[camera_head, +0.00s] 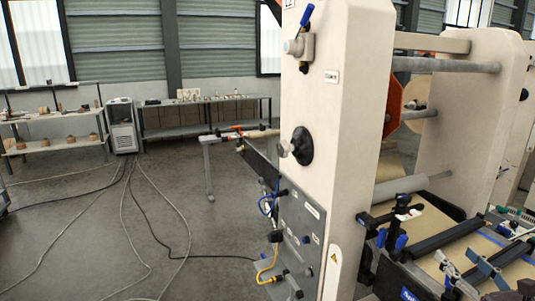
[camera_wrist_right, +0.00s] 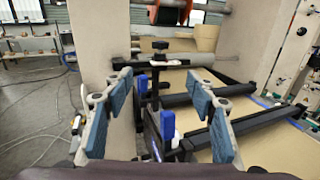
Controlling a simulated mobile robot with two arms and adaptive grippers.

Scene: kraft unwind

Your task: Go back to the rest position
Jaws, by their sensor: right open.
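My right gripper (camera_head: 468,268) is at the lower right of the head view, low in front of the machine's roller section. In the right wrist view the right gripper (camera_wrist_right: 160,98) shows its two blue-padded fingers spread wide apart, with nothing held between them. A black post with blue handles (camera_wrist_right: 140,105) stands beyond the fingers in that view; I cannot tell how far it is from them. My left gripper is in neither view.
A tall cream machine frame (camera_head: 335,120) fills the middle. Black rollers (camera_head: 445,238) and brown paper lie at right. Shelves (camera_head: 55,135) stand at the back left. Cables (camera_head: 125,215) cross the open floor.

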